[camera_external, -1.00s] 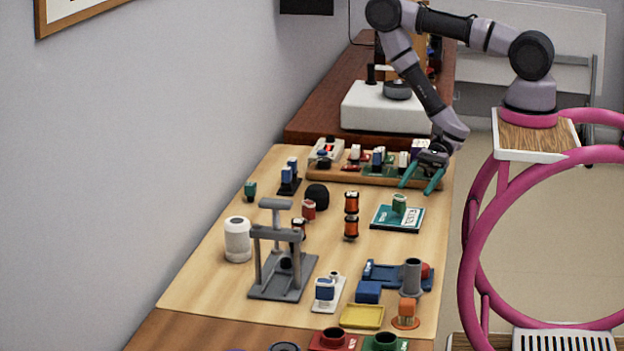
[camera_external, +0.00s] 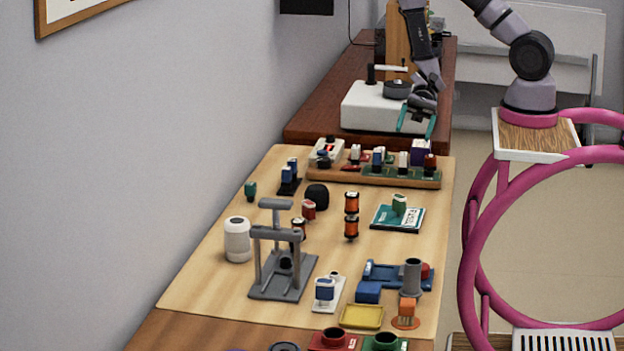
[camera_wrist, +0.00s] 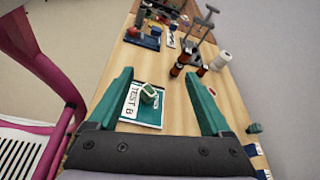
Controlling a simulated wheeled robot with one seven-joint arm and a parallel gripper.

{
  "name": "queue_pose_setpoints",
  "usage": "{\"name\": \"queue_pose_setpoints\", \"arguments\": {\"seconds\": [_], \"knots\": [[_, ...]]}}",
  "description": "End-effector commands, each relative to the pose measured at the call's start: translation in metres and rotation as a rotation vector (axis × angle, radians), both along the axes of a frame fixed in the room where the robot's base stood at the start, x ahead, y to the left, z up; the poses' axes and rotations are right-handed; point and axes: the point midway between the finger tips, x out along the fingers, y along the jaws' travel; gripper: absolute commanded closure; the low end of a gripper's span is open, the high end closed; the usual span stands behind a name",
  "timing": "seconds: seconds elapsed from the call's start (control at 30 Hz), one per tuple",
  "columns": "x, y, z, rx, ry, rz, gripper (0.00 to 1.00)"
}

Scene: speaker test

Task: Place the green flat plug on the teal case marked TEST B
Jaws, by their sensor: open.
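The teal case (camera_external: 383,222) lies flat on the light wooden board, right of its middle. In the wrist view the case (camera_wrist: 153,119) shows a white strip reading TEST B. The green flat plug (camera_external: 399,205) rests on top of the case, leaning a little; it also shows in the wrist view (camera_wrist: 148,97). My gripper (camera_external: 416,122) is open and empty, up behind the case and apart from it, near the white machine. In the wrist view its two teal fingers (camera_wrist: 160,98) stand wide apart with the case visible between them.
A rack of several coloured plugs (camera_external: 340,172) stands along the board's back. An orange-and-black spool stack (camera_external: 351,216) is left of the case, a grey press (camera_external: 284,270) nearer the front left. A white machine (camera_external: 365,110) sits behind. Bare board surrounds the case's front.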

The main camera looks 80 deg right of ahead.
Motion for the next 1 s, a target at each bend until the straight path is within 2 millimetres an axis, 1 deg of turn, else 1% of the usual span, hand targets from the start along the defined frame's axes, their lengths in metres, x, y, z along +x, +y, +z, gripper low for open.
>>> {"name": "queue_pose_setpoints", "arguments": {"seconds": [0.03, 0.2, 0.37, 0.5, 0.73, 1.0], "knots": [[0.001, 0.001, 0.021, -0.023, -0.054, 0.059, 0.17], [-0.009, -0.002, 0.077, -0.13, -0.193, 0.252, 0.17], [-0.022, -0.012, 0.122, -0.281, -0.328, 0.403, 0.17], [-0.033, -0.027, 0.157, -0.444, -0.454, 0.503, 0.17], [-0.046, -0.058, 0.217, -0.756, -0.679, 0.581, 0.17], [-0.062, -0.097, 0.293, -1.121, -0.947, 0.532, 0.17]]}}
